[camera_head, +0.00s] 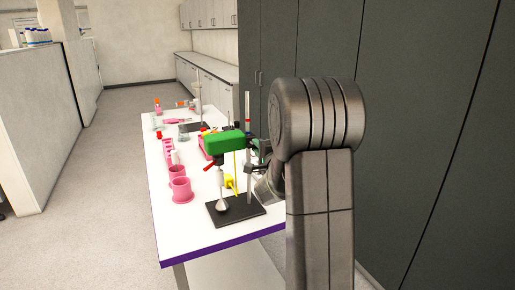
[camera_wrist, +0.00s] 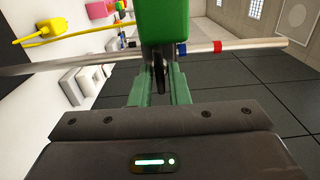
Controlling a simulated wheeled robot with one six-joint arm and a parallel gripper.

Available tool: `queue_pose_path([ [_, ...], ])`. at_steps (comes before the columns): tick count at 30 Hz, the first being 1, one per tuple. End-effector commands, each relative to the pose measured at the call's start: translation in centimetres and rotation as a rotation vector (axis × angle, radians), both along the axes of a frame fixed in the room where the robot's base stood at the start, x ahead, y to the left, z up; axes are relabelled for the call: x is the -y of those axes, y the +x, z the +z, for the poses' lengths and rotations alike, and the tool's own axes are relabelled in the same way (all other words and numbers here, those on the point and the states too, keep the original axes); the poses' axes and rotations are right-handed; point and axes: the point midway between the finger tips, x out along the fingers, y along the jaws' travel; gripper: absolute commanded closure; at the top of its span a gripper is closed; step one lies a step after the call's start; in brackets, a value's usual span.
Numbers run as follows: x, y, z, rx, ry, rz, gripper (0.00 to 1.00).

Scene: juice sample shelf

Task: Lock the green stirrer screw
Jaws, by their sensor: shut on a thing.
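The green stirrer (camera_head: 222,141) is mounted on an upright metal rod above a dark stand base (camera_head: 243,211) at the near end of the table. It also shows in the wrist view (camera_wrist: 162,20) at the top centre. My gripper (camera_wrist: 160,84) has its green fingers closed on a small dark screw (camera_wrist: 160,72) just below the green body. The metal rod (camera_wrist: 240,45) passes across the wrist view close by. In the head view my gripper is mostly hidden behind my arm. A flask (camera_head: 222,205) stands under the stirrer.
Pink cups (camera_head: 181,190) stand left of the stand on the white table (camera_head: 192,236). A yellow item with a cable (camera_head: 229,181) hangs near the rod. More glassware and a second stand (camera_head: 196,126) are farther back. Dark cabinets (camera_head: 420,120) line the right side.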

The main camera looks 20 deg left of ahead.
Motion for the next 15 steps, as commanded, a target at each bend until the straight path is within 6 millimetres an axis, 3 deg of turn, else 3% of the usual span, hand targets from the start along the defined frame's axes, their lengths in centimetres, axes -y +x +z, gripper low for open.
queue_pose_path([
  [5, -0.01, 0.05, 0.30, 0.005, 0.004, 0.000, 1.00],
  [6, -0.01, 0.05, 0.30, 0.005, 0.004, 0.000, 0.83],
  [9, 0.00, 0.05, 0.26, 0.004, 0.003, 0.000, 0.63],
  [15, -0.01, 0.02, 0.14, 0.003, 0.002, 0.000, 0.63],
])
